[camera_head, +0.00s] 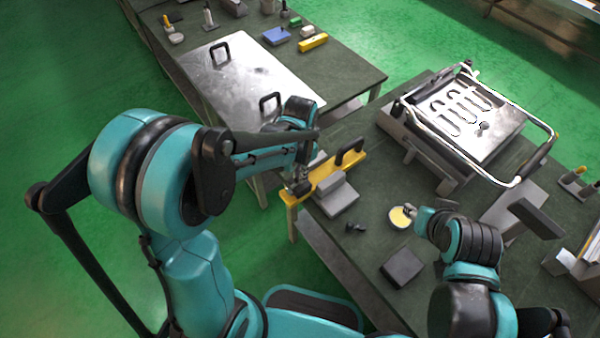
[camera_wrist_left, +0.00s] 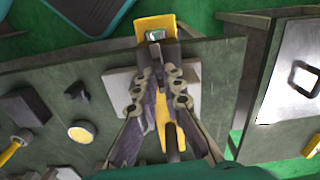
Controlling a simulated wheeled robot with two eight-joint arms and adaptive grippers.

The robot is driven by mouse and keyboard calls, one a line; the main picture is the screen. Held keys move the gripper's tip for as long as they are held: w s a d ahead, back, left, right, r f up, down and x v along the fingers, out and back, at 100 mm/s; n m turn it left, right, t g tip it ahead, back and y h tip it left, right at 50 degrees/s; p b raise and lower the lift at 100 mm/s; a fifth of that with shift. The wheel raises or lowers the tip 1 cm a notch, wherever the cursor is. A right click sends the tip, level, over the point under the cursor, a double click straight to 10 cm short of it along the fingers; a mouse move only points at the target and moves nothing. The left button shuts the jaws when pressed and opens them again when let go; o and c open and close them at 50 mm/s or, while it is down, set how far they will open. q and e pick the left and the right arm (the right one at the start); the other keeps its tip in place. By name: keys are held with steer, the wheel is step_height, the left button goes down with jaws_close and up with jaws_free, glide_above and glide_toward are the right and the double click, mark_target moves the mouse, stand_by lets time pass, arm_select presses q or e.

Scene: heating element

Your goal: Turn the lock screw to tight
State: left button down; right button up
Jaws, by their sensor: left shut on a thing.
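A yellow bar fixture (camera_head: 293,195) with a black handle (camera_head: 349,151) stands at the near left edge of the right table. In the left wrist view the yellow bar (camera_wrist_left: 168,24) runs under my fingers, with a small metal piece (camera_wrist_left: 156,36) at its far end. My left gripper (camera_head: 301,187) is over the bar's left part; in its wrist view the gripper (camera_wrist_left: 161,98) is shut on a small part, which I take as the lock screw. The fingers mostly hide it. My right gripper (camera_head: 417,216) is beside a yellow round piece (camera_head: 400,217); its opening is unclear.
A grey block (camera_head: 336,197) is beside the bar. A dark block (camera_head: 402,267) and a small black part (camera_head: 355,228) lie on the table. A metal frame with heating coils (camera_head: 465,112) stands at the back. A steel plate (camera_head: 240,80) lies on the left table.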

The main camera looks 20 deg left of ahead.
arm_select(q)
steer(key=shift+m, duration=0.5)
steer(key=c, duration=1.6)
jaws_free()
steer(key=shift+c, duration=0.2)
steer(key=shift+r, duration=0.1)
step_height(320, 180, up, 12)
steer(key=s+a+f+n+t+b, duration=0.2)
steer(key=s+a+n+t, duration=0.2)
steer(key=s+n+t, duration=0.3)
steer(key=s, duration=0.3)
steer(key=shift+s+a+n, duration=0.15)
steer(key=shift+a+n, duration=0.2)
steer(key=shift+n, duration=0.05)
